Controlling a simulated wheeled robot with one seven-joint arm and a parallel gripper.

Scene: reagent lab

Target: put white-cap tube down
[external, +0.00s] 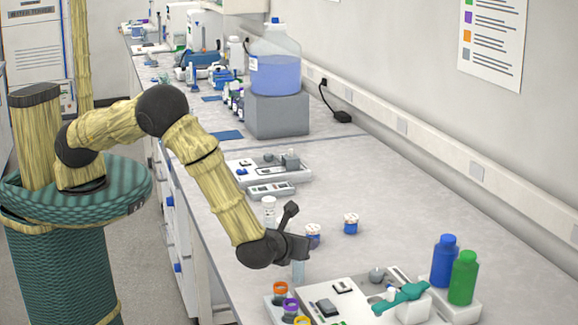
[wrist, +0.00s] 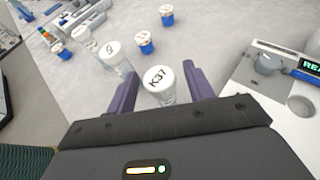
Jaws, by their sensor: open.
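A clear tube with a white cap marked K37 (wrist: 158,80) is between the two purple fingers of my gripper (wrist: 162,88) in the wrist view. The fingers are open, with a visible gap between the cap and the right finger. In the external view my gripper (external: 295,247) is low over the bench, and the pale tube body (external: 298,270) shows below it. The tube looks upright; its base is hard to make out. A second white-cap tube (wrist: 114,56) stands just beyond the left finger.
Small blue vials with white caps (external: 351,224) stand behind the gripper. Another white-cap tube (external: 269,206) stands to the left. A white instrument (external: 340,302) with a green pipette (external: 402,297) lies in front. Blue (external: 444,262) and green (external: 463,278) bottles stand right. Bare bench (external: 430,240) lies behind them.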

